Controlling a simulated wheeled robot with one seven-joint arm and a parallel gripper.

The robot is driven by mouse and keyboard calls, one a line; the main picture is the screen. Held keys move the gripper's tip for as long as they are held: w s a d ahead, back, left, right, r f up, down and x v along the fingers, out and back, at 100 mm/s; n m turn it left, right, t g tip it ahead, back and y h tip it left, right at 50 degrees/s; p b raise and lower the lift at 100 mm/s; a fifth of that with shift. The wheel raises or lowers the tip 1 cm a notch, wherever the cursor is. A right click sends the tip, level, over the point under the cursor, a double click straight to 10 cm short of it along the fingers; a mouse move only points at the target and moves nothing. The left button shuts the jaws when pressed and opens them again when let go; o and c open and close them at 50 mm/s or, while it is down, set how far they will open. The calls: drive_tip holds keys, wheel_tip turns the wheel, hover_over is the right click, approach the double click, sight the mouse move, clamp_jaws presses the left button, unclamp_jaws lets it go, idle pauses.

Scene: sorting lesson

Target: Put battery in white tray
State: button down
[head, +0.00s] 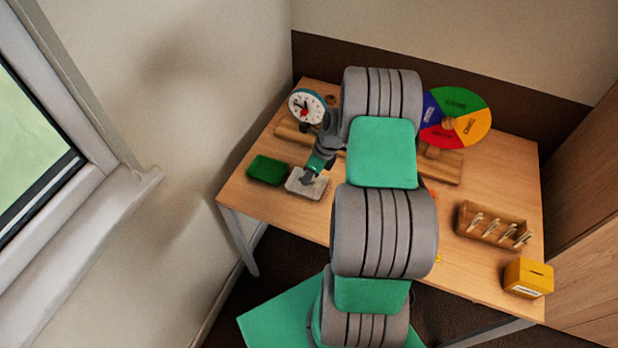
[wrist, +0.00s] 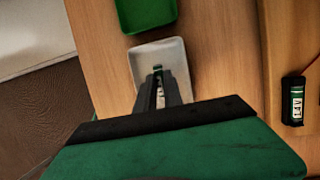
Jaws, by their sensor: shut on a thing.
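The white tray (head: 296,191) lies near the left front of the table, and it also shows in the wrist view (wrist: 178,52). My gripper (head: 308,178) is over the tray with its fingers pointing down. In the wrist view, my gripper (wrist: 158,88) is shut on a small green and white battery (wrist: 157,69), mostly hidden between the fingers. The battery is over the tray's inside; I cannot tell whether it touches the tray floor.
A green tray (head: 267,170) lies just left of the white one. A dark item with a green and white label (wrist: 297,104) is at the wrist view's right. A clock (head: 307,106), colour wheel (head: 458,116), peg rack (head: 493,226) and yellow box (head: 528,277) stand around.

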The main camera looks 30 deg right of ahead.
drive_tip(key=shift+f, duration=0.75)
